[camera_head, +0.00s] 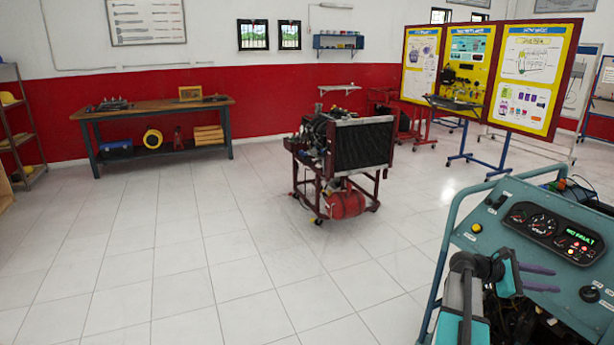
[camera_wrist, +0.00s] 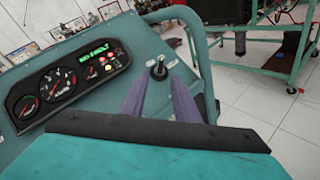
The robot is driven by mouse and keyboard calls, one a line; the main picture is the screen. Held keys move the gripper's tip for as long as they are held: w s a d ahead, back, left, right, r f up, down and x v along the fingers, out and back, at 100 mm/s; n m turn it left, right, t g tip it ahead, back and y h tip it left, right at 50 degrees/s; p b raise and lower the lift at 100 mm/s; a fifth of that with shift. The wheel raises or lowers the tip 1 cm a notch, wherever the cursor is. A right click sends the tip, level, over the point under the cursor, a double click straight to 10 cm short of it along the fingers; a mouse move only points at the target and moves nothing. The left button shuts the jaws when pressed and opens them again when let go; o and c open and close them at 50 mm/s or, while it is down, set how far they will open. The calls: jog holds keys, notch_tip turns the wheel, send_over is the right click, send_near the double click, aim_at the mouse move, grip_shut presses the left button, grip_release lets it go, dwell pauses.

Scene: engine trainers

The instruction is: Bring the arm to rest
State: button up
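My gripper (camera_head: 557,281) is at the right, over the teal engine trainer panel (camera_head: 500,222). Its two purple fingers stand apart with nothing held between them. In the wrist view my gripper (camera_wrist: 161,78) points at a key-like switch (camera_wrist: 158,68) on the panel, which shows between the fingertips. I cannot tell the exact gap, but no contact shows. A gauge cluster (camera_head: 552,231) with a green-lit "NO FAULT" display is on the panel; it also shows in the wrist view (camera_wrist: 68,80).
The trainer's teal tube frame (camera_head: 437,262) edges the panel. An engine stand with a radiator (camera_head: 362,146) is mid-floor. A workbench (camera_head: 150,107) stands by the red wall, and yellow display boards (camera_head: 468,60) stand at the back right. The tiled floor (camera_head: 150,260) at left is clear.

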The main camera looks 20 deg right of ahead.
jog(key=w+a+f+n+t, duration=0.4)
jog(key=w+a+f+n, duration=0.1)
jog(key=w+a+f, duration=0.9)
jog(key=w+a+f+n+t+y, duration=0.1)
jog(key=a+f+y, duration=0.2)
jog(key=a+f, duration=1.4)
jog(key=s+a+f+m+y, duration=0.1)
jog(key=s+a+f, duration=0.2)
jog(key=a+f, duration=0.25)
jog(key=s+a+f+y, duration=0.2)
jog(key=s+a+f, duration=0.15)
jog(key=a, duration=0.35)
jog(key=s+a+f+m+y, duration=0.1)
jog(key=s+a+f, duration=0.1)
jog(key=a+f, duration=0.4)
jog(key=s+a+f+m+g+y, duration=0.1)
jog(key=s+a+f+m+y, duration=0.1)
jog(key=s+a+m, duration=0.3)
jog(key=s+a+f+m+g+y, duration=0.1)
jog(key=s+a+f+m+y, duration=0.2)
jog(key=a, duration=1.1)
jog(key=s+m+y, duration=0.2)
jog(key=s, duration=0.3)
jog(key=shift+s+f+m+g, duration=0.25)
jog(key=shift+s+m+g, duration=0.05)
jog(key=shift+s+g, duration=0.1)
jog(key=shift+d, duration=0.15)
